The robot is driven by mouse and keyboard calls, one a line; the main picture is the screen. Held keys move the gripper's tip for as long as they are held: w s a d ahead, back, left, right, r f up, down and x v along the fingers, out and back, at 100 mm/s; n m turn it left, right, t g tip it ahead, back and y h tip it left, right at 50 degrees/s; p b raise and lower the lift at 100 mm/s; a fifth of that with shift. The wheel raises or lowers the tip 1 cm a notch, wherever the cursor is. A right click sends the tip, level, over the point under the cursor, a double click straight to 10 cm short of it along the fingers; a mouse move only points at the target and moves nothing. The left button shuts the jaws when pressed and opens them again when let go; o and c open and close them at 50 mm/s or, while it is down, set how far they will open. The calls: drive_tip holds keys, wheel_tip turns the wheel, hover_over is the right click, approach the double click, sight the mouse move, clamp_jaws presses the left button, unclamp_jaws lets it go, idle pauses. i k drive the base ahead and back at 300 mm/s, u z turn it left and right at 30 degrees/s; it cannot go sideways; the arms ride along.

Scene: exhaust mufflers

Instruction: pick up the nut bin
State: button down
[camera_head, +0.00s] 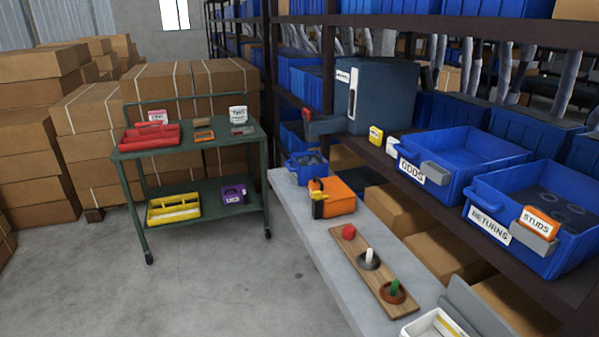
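No bin in view has a readable nut label. A small blue bin (307,168) stands at the far end of the grey bench, against the shelf upright. It holds grey pieces too small to make out, so I cannot tell if they are nuts. Two larger blue bins sit on the shelf at right: one labelled ODDS (462,160), one labelled RETURNS (537,222) with ring-shaped parts inside. An orange box marked STUDS (540,222) sits at the RETURNS bin's front. My gripper is not in view.
The bench (312,218) also bears an orange-and-black case (334,196), a wooden board (368,262) with red, white and green pegs, and a white container (436,326). A green cart (190,150) with trays stands at left. The concrete floor (225,280) in front is clear.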

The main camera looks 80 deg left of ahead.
sight(305, 168)
drive_tip(key=u, duration=2.95)
drive_tip(key=i, duration=1.45)
drive_tip(key=u, duration=0.4)
drive_tip(key=i, duration=1.25)
drive_tip(key=z, duration=0.1)
